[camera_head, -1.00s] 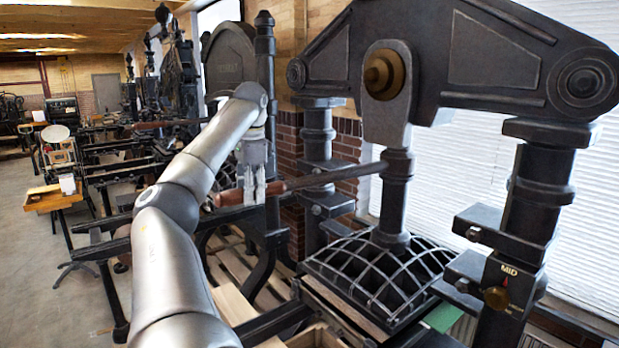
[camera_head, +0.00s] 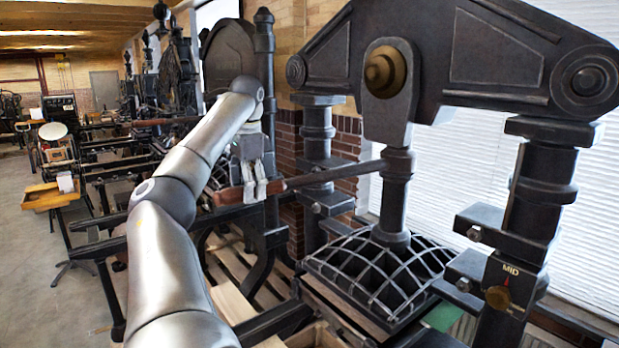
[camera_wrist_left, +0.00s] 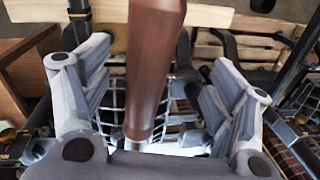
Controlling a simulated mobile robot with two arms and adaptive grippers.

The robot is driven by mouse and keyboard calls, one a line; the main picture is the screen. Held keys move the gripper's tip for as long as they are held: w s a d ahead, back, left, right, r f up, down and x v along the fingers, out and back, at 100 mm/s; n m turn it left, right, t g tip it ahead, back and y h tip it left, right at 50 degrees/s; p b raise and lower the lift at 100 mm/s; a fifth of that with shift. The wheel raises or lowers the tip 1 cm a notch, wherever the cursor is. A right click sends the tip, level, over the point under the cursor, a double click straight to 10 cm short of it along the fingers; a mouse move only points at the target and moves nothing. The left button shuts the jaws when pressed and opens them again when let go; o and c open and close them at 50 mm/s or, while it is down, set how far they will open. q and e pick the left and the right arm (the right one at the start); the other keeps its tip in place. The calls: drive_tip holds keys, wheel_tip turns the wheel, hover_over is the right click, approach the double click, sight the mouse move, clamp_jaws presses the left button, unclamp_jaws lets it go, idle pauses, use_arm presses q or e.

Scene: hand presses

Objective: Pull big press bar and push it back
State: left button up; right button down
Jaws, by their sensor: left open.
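The big press (camera_head: 490,55) is a black iron frame on the right in the head view. Its bar is a long dark rod (camera_head: 335,172) reaching left from the central column, with a brown wooden handle (camera_head: 229,196) at its free end. My left gripper (camera_head: 255,192) points down at the bar, near the inner end of the wooden handle. In the left wrist view the brown handle (camera_wrist_left: 154,65) runs between the two open grey fingers, with gaps visible on both sides. My right gripper is out of view.
A black ribbed platen (camera_head: 385,270) sits under the column. A dial marked MID (camera_head: 505,283) is on the right post. More presses (camera_head: 175,85) and a wooden tray (camera_head: 50,196) stand at the left. Open floor (camera_head: 40,290) lies at lower left.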

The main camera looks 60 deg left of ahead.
use_arm(q)
drive_tip(key=shift+r, duration=0.65)
drive_tip(key=shift+w+d+r, duration=0.1)
drive_tip(key=shift+d+r, duration=0.1)
drive_tip(key=shift+r, duration=0.95)
drive_tip(key=shift+s+d+r, duration=0.1)
drive_tip(key=shift+d+r, duration=0.15)
drive_tip(key=shift+r, duration=0.9)
drive_tip(key=shift+w+d+r, duration=0.1)
drive_tip(key=shift+d+r, duration=0.1)
drive_tip(key=shift+r, duration=0.95)
drive_tip(key=shift+a, duration=0.1)
drive_tip(key=shift+f, duration=0.1)
